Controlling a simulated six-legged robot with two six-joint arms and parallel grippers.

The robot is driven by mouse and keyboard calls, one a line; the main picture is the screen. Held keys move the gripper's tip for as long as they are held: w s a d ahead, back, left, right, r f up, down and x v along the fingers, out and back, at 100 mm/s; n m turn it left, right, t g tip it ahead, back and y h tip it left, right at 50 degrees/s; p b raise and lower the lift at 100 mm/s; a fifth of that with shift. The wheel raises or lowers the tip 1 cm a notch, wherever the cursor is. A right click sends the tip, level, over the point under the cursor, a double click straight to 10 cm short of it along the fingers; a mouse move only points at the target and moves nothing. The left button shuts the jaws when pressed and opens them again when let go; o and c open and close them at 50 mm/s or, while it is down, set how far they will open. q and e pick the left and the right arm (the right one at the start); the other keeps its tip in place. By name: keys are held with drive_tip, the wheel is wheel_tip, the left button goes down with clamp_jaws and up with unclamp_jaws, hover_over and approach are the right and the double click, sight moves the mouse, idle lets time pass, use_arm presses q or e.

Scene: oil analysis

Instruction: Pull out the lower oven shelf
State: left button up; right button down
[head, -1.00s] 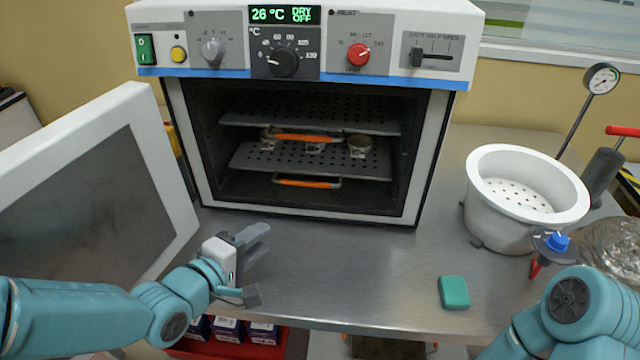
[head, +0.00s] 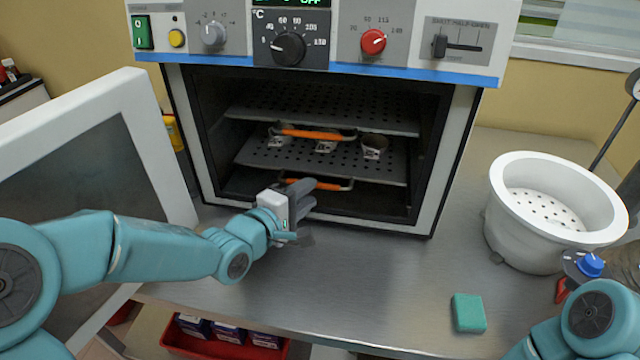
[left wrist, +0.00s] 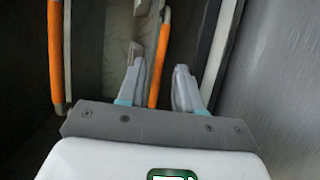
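The oven stands open. Its lower shelf (head: 310,168) is a perforated grey plate inside, holding several small metal items, with an orange-gripped handle (head: 328,186) at its front. My left gripper (head: 303,194) is at that handle's left end, in front of the oven opening. In the left wrist view the two fingers (left wrist: 160,88) are apart, and the lower orange handle (left wrist: 158,70) shows in the gap between them. Whether the fingers touch it I cannot tell. The upper handle (head: 312,133) also shows at the left in the wrist view (left wrist: 55,55). My right gripper is out of view.
A white perforated bowl (head: 520,250) and a teal block (head: 468,313) are on the steel table at right. A red bin (head: 190,345) with boxes is below the table edge. The middle tabletop is clear.

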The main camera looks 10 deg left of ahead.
sight(319, 186)
use_arm(q)
drive_tip(key=x, duration=0.5)
drive_tip(key=shift+d, duration=0.1)
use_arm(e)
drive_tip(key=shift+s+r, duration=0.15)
use_arm(q)
clamp_jaws()
drive_tip(key=shift+f, duration=0.1)
